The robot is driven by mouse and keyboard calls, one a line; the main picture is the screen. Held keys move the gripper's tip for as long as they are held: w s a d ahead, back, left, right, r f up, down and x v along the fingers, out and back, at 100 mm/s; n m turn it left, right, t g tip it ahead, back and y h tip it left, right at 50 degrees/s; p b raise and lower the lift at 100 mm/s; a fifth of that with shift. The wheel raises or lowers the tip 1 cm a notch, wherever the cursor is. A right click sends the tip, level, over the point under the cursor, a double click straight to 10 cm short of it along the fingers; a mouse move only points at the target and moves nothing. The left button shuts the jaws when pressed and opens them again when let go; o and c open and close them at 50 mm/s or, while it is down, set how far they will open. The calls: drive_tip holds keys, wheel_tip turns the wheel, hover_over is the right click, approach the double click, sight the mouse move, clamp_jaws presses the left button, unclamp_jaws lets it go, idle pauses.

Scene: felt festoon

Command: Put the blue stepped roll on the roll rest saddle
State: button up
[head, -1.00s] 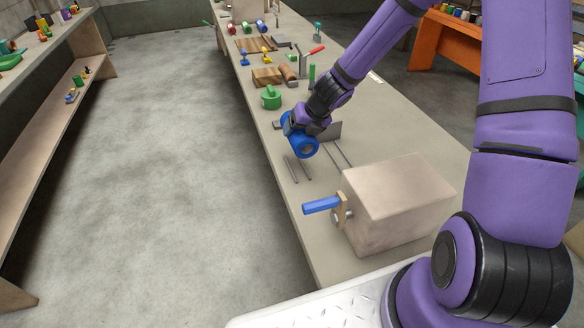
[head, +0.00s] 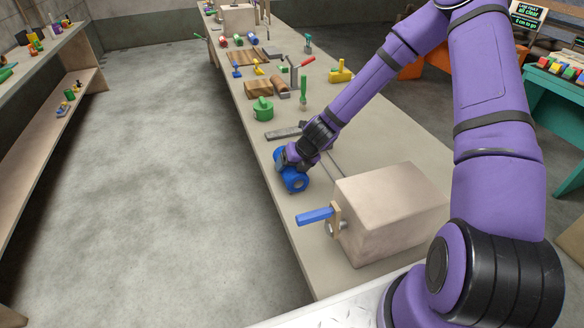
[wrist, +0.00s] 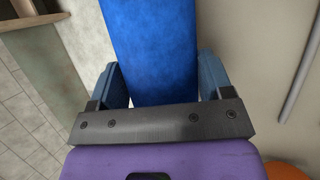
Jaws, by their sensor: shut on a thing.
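The blue stepped roll (head: 294,182) is in my gripper (head: 287,160), over the near-left part of the long bench in the head view. In the wrist view the roll (wrist: 150,45) fills the space between the two fingers of my gripper (wrist: 160,78), which is shut on it. Thin grey rods lie on the bench; one rod (head: 337,164) shows right of the roll, and one (wrist: 300,78) shows at the right of the wrist view. I cannot tell whether these rods are the roll rest saddle. The roll and arm hide the bench beneath. I cannot tell whether the roll touches anything.
A large beige box (head: 392,212) with a blue-handled crank (head: 315,215) stands nearer me, right of the roll. A flat dark grey bar (head: 284,133) and a green round piece (head: 263,109) lie beyond. Several tools and blocks are farther along. Open floor (head: 150,200) is left.

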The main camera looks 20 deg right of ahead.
drive_tip(key=shift+f, duration=0.4)
drive_tip(key=shift+f, duration=0.1)
drive_tip(key=o, duration=1.2)
drive_tip(key=shift+f, duration=0.1)
drive_tip(key=shift+r, duration=0.2)
drive_tip(key=v, duration=1.2)
